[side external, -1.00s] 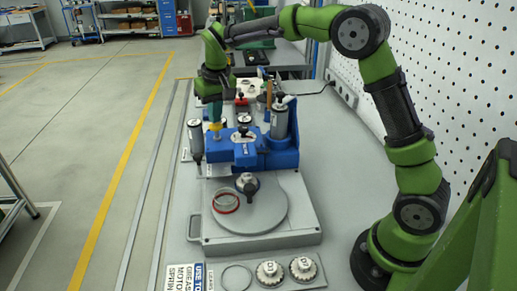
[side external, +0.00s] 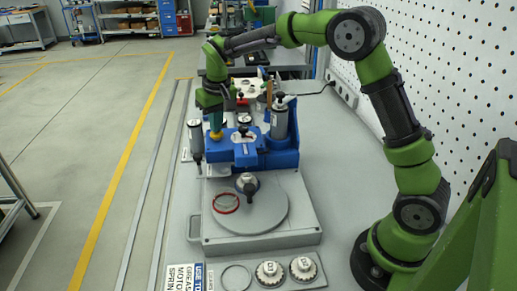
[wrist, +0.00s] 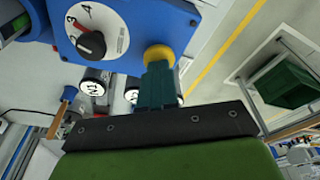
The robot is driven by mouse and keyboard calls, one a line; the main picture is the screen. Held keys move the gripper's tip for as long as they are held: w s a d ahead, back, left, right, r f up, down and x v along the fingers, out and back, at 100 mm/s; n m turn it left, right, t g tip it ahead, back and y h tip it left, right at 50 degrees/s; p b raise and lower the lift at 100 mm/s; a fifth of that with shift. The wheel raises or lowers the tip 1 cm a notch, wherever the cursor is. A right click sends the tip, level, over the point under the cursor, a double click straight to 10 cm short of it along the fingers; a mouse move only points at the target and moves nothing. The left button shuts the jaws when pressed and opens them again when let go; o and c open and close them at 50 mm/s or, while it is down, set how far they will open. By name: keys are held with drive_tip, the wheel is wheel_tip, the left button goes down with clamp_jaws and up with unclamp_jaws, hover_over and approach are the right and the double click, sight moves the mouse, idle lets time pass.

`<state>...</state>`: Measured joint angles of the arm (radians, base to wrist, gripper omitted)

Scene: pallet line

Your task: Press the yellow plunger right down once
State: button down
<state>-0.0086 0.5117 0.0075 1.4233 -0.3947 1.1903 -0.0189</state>
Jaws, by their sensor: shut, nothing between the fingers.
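The yellow plunger (wrist: 159,54) shows in the wrist view as a round cap at the edge of the blue housing (wrist: 120,12). My gripper (wrist: 157,68) is shut and empty, its teal fingertips against the cap and covering part of it. In the side view my gripper (side external: 216,131) points straight down onto the left end of the blue housing (side external: 227,150). Only a small sliver of yellow shows under the fingertips there, so the plunger's exact height is hard to tell.
A dial with numbers (wrist: 92,42) sits on the housing beside the plunger. A grey cylinder (side external: 195,140) stands left of the housing and another (side external: 279,122) at its right. A grey turntable (side external: 265,212) with a red ring (side external: 226,204) lies in front.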

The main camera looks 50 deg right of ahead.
drive_tip(key=shift+w+v, duration=0.25)
drive_tip(key=shift+v, duration=0.85)
drive_tip(key=shift+w+v, duration=0.2)
drive_tip(key=shift+v, duration=0.9)
drive_tip(key=shift+w+v, duration=0.25)
drive_tip(key=shift+v, duration=0.85)
drive_tip(key=shift+d+r, duration=0.15)
drive_tip(key=shift+r, duration=0.05)
drive_tip(key=shift+s+a+f, duration=0.25)
drive_tip(key=shift+s+f, duration=0.5)
drive_tip(key=shift+f, duration=0.15)
drive_tip(key=s+a+r+t+y, duration=0.1)
drive_tip(key=s+t, duration=0.1)
drive_tip(key=s, duration=1.1)
drive_tip(key=s+a+r+m+t+y, duration=0.1)
drive_tip(key=s+a+r+t, duration=0.1)
drive_tip(key=s, duration=1.1)
drive_tip(key=shift+s+t+y, duration=0.15)
drive_tip(key=shift+t+y, duration=0.15)
drive_tip(key=shift+t, duration=0.1)
drive_tip(key=shift+a+r, duration=0.1)
drive_tip(key=shift+r, duration=0.05)
